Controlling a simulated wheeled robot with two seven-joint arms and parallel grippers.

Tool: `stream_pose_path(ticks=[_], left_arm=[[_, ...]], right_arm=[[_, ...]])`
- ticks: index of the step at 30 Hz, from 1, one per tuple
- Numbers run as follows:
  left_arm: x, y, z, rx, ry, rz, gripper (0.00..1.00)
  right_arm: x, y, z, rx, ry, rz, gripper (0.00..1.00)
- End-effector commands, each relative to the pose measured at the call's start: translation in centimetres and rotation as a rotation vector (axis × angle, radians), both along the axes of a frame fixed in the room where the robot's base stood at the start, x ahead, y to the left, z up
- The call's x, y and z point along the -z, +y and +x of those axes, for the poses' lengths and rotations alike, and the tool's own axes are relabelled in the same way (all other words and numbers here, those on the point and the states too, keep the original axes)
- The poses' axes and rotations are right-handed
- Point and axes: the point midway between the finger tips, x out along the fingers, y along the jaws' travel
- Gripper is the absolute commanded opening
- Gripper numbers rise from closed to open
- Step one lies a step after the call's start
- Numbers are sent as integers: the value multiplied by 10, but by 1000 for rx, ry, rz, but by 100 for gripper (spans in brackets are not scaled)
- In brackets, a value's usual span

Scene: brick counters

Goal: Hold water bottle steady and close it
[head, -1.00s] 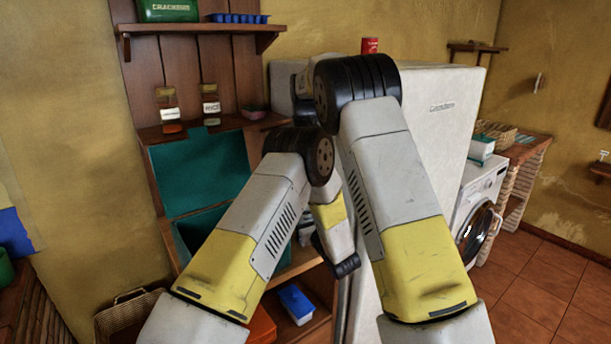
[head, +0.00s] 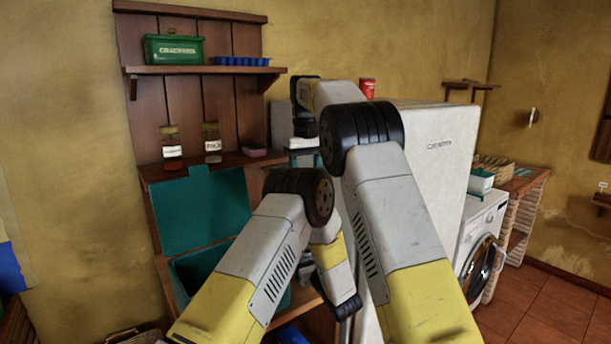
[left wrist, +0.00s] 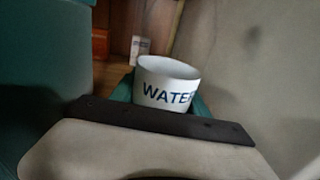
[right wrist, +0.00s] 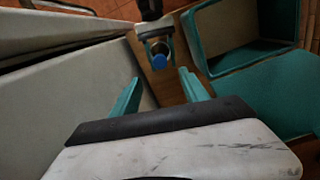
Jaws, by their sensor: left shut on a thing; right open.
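The white water bottle (left wrist: 165,78), lettered WATER, stands between the teal fingertips of my left gripper (left wrist: 160,100), which is shut on it. Its upper rim shows in the left wrist view. In the right wrist view, a round blue top (right wrist: 159,61) shows at the left gripper; I cannot tell whether it is a cap or the inside. My right gripper (right wrist: 160,80) is open and empty, with its fingers pointing toward the blue top and apart from it. In the head view my arms hide the bottle and the left gripper.
An open teal box (head: 203,211) stands on the shelf unit left of my arms. The white fridge (head: 440,165) is close on the right. Jars (head: 212,138) and a green crackers box (head: 174,49) sit on shelves behind.

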Motion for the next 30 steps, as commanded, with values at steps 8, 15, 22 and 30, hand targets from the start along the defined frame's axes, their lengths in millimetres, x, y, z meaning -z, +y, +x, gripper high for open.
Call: stream_pose_path(ticks=[8, 15, 22, 30], left_arm=[[0, 0, 0, 0, 0, 0, 0], [0, 0, 0, 0, 0, 0, 0], [0, 0, 0, 0, 0, 0, 79], [0, 0, 0, 0, 0, 0, 79]], right_arm=[[-22, 0, 0, 0, 1, 0, 53], [-23, 0, 0, 0, 2, -1, 53], [-23, 0, 0, 0, 1, 0, 53], [-23, 0, 0, 0, 1, 0, 53]])
